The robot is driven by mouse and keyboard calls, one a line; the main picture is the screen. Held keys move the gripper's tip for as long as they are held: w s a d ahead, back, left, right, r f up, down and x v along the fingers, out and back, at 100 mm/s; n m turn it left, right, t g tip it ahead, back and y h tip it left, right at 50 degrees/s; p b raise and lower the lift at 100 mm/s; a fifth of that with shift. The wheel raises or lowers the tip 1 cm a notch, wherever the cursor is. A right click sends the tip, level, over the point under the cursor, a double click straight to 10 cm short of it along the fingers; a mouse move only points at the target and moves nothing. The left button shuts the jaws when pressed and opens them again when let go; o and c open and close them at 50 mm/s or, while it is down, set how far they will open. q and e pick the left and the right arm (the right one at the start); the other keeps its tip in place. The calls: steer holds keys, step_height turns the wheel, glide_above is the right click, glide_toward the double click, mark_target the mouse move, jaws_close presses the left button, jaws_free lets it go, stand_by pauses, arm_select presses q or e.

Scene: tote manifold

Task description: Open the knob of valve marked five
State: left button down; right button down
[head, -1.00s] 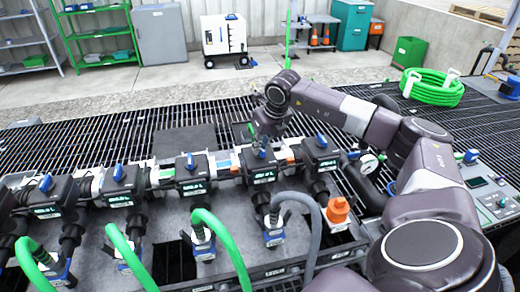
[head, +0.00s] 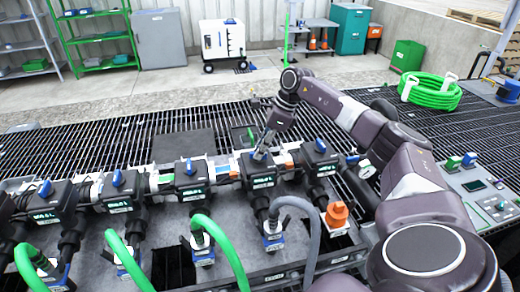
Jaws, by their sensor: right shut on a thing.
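A row of black valves, each with a small label, runs across the manifold. The labels are too small to read surely. My right gripper (head: 261,154) points down onto the top of the second valve from the right (head: 258,172) and is shut on its knob, which the fingers mostly hide. Blue knobs show on the other valves: the rightmost (head: 320,143), the one left of my gripper (head: 189,166), and further left ones (head: 117,178) and (head: 45,188). My left gripper is not in view.
Green hoses (head: 222,243) and a grey hose (head: 309,215) rise in front of the valves. An orange fitting (head: 337,213) stands right of them. A gauge (head: 366,169) and a control panel (head: 484,186) are at the right. Dark grating lies behind.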

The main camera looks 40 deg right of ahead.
steer(key=shift+w+d+r+n+g+y, duration=0.1)
steer(key=shift+n+g+y, duration=0.1)
steer(key=shift+n, duration=0.6)
steer(key=shift+w+n+g+y, duration=0.1)
steer(key=shift+n+g+y, duration=0.1)
steer(key=shift+n, duration=0.6)
steer(key=c, duration=2)
jaws_free()
steer(key=shift+s, duration=0.1)
steer(key=v, duration=1.2)
